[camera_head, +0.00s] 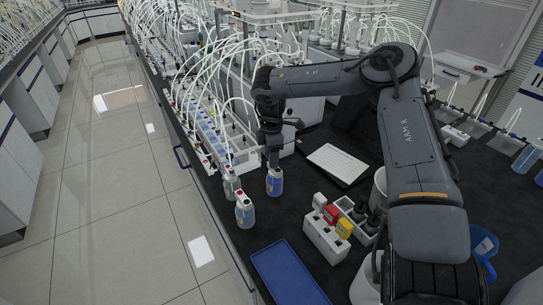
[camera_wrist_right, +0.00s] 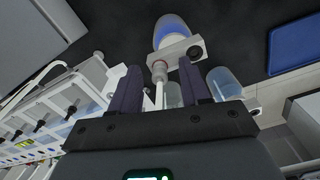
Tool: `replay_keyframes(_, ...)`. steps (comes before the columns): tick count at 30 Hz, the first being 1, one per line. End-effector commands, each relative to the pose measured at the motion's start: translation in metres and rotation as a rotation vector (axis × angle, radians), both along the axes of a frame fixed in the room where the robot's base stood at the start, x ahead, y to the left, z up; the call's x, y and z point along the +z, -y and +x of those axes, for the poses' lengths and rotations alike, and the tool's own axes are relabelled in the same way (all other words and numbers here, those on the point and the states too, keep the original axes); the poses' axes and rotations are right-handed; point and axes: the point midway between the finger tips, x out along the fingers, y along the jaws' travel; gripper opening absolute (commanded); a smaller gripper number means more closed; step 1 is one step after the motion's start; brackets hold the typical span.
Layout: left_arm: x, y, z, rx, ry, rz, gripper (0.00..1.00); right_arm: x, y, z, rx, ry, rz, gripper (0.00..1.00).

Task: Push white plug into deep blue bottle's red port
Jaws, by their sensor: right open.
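The deep blue bottle (camera_head: 274,184) stands upright on the dark bench, below the tip of my right arm. In the wrist view the bottle (camera_wrist_right: 173,33) is at the top centre, with a pale cap block (camera_wrist_right: 179,52) on it. My right gripper (camera_wrist_right: 159,66) is open, its two dark fingers apart on either side of a white plug (camera_wrist_right: 158,72) with its pale tube. The plug is at the cap's edge and a reddish ring shows there; how far it is inserted cannot be told. In the head view my right gripper (camera_head: 272,160) is just above the bottle. My left gripper is not in view.
A light blue bottle (camera_head: 245,213) and a greyish bottle (camera_head: 231,186) stand close to the left. White tubes arch over the reactor row behind.

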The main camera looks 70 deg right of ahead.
Motion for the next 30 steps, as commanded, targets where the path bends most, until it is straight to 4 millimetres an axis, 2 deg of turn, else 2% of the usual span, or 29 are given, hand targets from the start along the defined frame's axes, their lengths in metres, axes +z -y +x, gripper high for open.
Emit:
replay_keyframes(5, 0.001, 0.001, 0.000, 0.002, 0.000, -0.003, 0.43, 0.004, 0.000, 0.000, 0.000, 0.001, 0.000, 0.46)
replay_keyframes(8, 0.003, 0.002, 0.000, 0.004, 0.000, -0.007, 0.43, 0.013, 0.000, 0.001, 0.000, 0.002, -0.001, 0.46)
replay_keyframes(21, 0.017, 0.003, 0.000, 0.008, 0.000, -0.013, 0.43, 0.084, 0.000, 0.001, -0.001, 0.002, -0.002, 0.46)
replay_keyframes(30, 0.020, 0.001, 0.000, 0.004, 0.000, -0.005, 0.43, 0.107, 0.000, 0.000, -0.001, 0.000, 0.000, 0.46)
